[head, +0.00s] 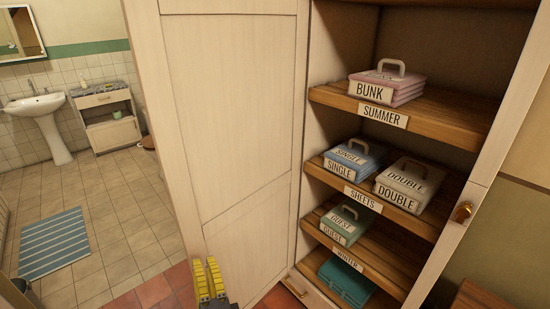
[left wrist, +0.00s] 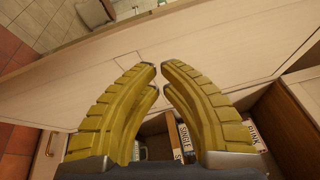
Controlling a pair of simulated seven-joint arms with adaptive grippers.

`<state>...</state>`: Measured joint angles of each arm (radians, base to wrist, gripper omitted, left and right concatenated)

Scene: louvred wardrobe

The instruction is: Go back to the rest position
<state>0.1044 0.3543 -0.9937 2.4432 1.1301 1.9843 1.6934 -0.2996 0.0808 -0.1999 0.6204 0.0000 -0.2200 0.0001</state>
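My left gripper (head: 208,268), with yellow fingers, is low in the head view, in front of a pale wardrobe panel (head: 235,110). In the left wrist view its fingertips (left wrist: 161,70) are close together with a narrow gap between them and nothing in it. The gripper appears clear of the shelves and their contents. My right gripper is in neither view.
The wardrobe is open. Its shelves hold a pink BUNK case (head: 388,84), a blue SINGLE case (head: 354,157), a white DOUBLE case (head: 409,182), a green GUEST case (head: 347,222) and a teal case (head: 346,280). A brass knob (head: 462,211) is at right. Tiled floor lies left.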

